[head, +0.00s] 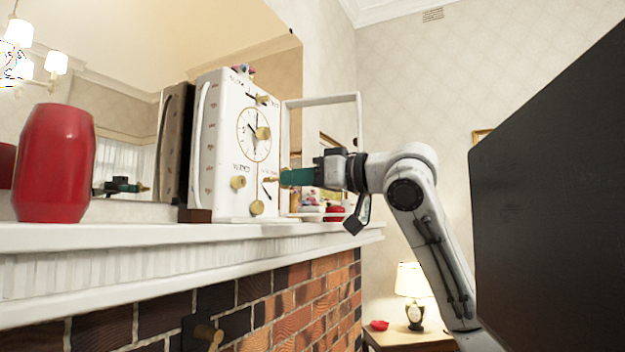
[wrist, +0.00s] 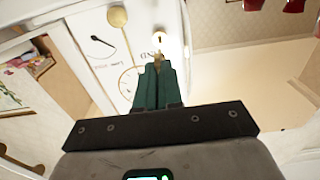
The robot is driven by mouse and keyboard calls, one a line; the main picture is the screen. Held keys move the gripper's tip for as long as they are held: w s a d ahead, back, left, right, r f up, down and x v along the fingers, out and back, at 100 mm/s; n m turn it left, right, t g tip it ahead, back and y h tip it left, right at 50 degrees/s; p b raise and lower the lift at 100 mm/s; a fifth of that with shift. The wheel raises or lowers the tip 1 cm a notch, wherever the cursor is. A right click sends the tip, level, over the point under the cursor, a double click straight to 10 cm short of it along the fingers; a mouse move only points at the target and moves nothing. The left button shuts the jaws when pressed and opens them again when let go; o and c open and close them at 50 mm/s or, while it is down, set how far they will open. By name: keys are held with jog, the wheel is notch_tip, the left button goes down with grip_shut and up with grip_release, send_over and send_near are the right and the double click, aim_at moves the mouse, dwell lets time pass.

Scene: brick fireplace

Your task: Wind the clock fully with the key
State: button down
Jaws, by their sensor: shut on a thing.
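My gripper (head: 283,178) reaches in from the right to the lower right of the face. In the wrist view its green fingers (wrist: 159,66) are shut on a small gold piece, apparently the key (wrist: 159,52), mostly hidden by the fingers. The dial (wrist: 128,82) is partly hidden behind them. Whether the key is seated cannot be told.
A red vase (head: 57,165) stands on the white mantel (head: 100,238) left of the clock. A mirror is behind. Small red and white items (head: 335,213) sit right of the clock, below my wrist. A dark panel (head: 555,190) fills the right side.

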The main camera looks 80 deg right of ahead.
aim_at(278, 179)
jog(key=x, duration=0.3)
jog(key=shift+w, duration=0.4)
jog(key=shift+r+p, duration=0.15)
jog(key=shift+p, duration=0.15)
jog(key=shift+v, duration=1.2)
jog(key=shift+d, duration=0.1)
dwell(0.4)
jog(key=shift+f+x, duration=0.2)
jog(key=shift+x, duration=1.15)
jog(key=shift+p, duration=0.75)
dwell(0.6)
jog(key=shift+p+x, duration=0.55)
jog(key=shift+x, duration=0.95)
dwell(0.5)
